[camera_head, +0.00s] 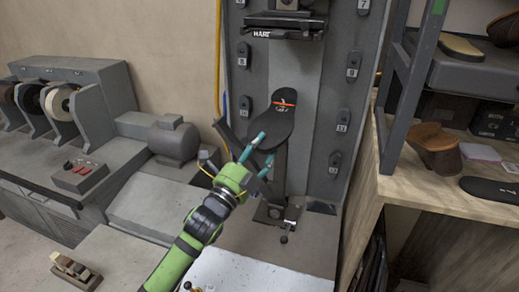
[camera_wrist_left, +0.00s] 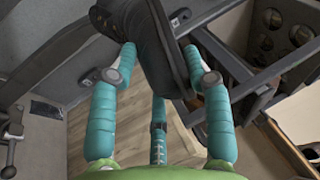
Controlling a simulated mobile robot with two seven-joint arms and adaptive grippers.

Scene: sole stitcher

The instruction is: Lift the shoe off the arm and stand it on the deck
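The shoe (camera_head: 284,105) sits sole-up on the machine's upright arm (camera_head: 281,180). Its dark sole has an orange stripe and a white mark. My left gripper (camera_head: 262,150) is at the shoe's near end, and its teal fingertips are apart. In the left wrist view the dark shoe (camera_wrist_left: 150,50) lies between the two upper fingers (camera_wrist_left: 158,62); I cannot tell whether they touch it. The third finger is below, clear of it. A grey-brown deck (camera_head: 300,242) spreads around the foot of the arm. My right gripper is not in view.
The machine head (camera_head: 285,28) hangs above the shoe. A grey-framed shelf and wooden bench (camera_head: 440,190) with shoe parts stand at the right. A grey motor (camera_head: 174,140) is at the left. A levered clamp (camera_head: 278,212) sits at the arm's foot. A pale surface (camera_head: 250,275) lies in front.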

